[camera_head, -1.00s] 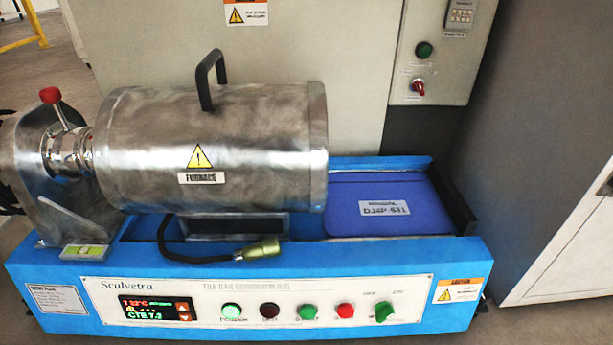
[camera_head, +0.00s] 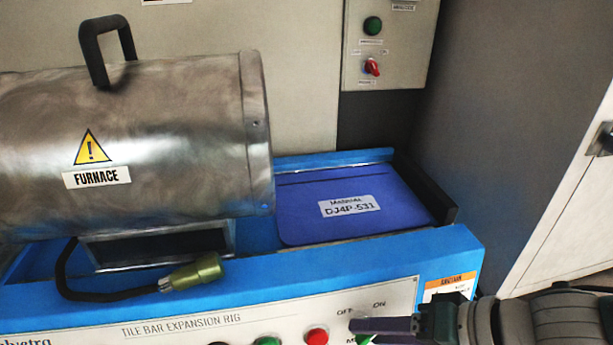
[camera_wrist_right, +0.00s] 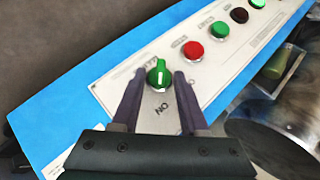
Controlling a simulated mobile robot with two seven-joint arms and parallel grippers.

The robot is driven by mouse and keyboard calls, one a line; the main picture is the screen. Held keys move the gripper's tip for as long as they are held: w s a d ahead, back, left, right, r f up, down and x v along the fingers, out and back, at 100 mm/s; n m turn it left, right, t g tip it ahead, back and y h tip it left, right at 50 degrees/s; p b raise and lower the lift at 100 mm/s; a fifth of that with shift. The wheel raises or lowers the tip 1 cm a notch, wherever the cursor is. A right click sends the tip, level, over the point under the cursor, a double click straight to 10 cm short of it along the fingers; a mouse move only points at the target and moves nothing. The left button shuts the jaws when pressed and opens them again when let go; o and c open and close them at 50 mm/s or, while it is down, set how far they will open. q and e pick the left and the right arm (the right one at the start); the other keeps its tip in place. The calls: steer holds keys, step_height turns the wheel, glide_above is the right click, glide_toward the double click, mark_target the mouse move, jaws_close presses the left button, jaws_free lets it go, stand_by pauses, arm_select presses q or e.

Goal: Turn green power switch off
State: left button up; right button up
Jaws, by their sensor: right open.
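The green power switch (camera_wrist_right: 158,76) is a rotary knob with a white line, on the rig's white front panel. In the right wrist view it sits between the two open fingertips of my right gripper (camera_wrist_right: 161,84); I cannot tell whether they touch it. The ON label shows just below the knob there. In the head view the right gripper (camera_head: 356,326) comes in from the right, low over the panel, and mostly hides the green switch (camera_head: 363,340). My left gripper is not in view.
A red button (camera_wrist_right: 193,51) and a green button (camera_wrist_right: 219,31) lie beside the switch. A metal furnace (camera_head: 150,140) and a cable with a green-brown connector (camera_head: 195,272) are to the left. A blue-purple plate (camera_head: 330,218) lies behind the panel. A wall control box (camera_head: 385,40) is farther back.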

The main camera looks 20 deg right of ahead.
steer(key=shift+s+a, duration=0.15)
steer(key=shift+s, duration=0.05)
steer(key=shift+w, duration=0.1)
steer(key=shift+c, duration=1.3)
jaws_close()
